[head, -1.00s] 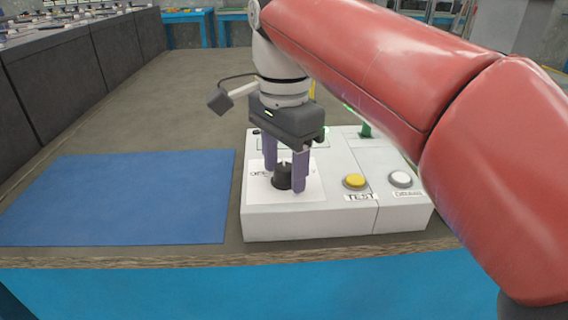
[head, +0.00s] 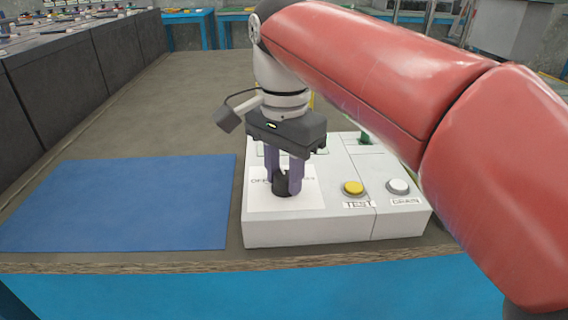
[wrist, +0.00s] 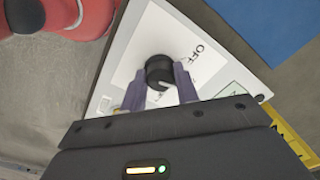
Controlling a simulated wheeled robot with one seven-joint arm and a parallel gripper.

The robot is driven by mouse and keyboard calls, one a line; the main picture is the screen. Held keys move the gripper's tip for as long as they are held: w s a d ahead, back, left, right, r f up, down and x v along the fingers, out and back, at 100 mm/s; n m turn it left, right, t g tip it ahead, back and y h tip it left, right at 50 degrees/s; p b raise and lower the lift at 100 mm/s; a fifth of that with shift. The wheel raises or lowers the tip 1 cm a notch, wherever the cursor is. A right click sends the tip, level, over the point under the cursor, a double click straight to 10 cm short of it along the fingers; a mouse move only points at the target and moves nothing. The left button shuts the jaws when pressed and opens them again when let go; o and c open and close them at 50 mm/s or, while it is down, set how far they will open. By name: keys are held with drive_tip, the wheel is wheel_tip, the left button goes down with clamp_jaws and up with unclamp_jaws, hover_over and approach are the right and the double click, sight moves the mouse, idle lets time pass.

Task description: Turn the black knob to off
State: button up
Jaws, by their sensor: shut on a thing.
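The black knob (head: 281,184) stands on a white label plate on the white box (head: 300,230). It also shows in the wrist view (wrist: 158,70), with a light pointer mark on its top and the word OFF on the plate beside it. My gripper (head: 283,188) points down over the knob, with a purple finger on either side, shut on it. In the wrist view the fingers (wrist: 160,84) reach the knob's sides. The fingers hide part of the knob and of the plate's lettering, so I cannot tell exactly where the pointer aims.
A yellow button (head: 353,188) labelled TEST and a white button (head: 398,186) labelled DRAIN sit on the box to the right. A blue mat (head: 120,200) lies flat at left. A dark wall-like row (head: 90,75) edges the bench at far left. The bench behind the mat is clear.

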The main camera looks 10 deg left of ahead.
sight(284, 174)
drive_tip(key=n+p, duration=0.3)
drive_tip(key=n, duration=0.2)
drive_tip(key=shift+r+n, duration=0.15)
drive_tip(key=shift+n, duration=0.15)
drive_tip(key=shift+n+p, duration=0.75)
drive_tip(key=shift+n, duration=1.25)
drive_tip(key=o, duration=1)
drive_tip(key=shift+c, duration=0.2)
wheel_tip(284, 174, up, 8)
drive_tip(key=shift+f, duration=0.25)
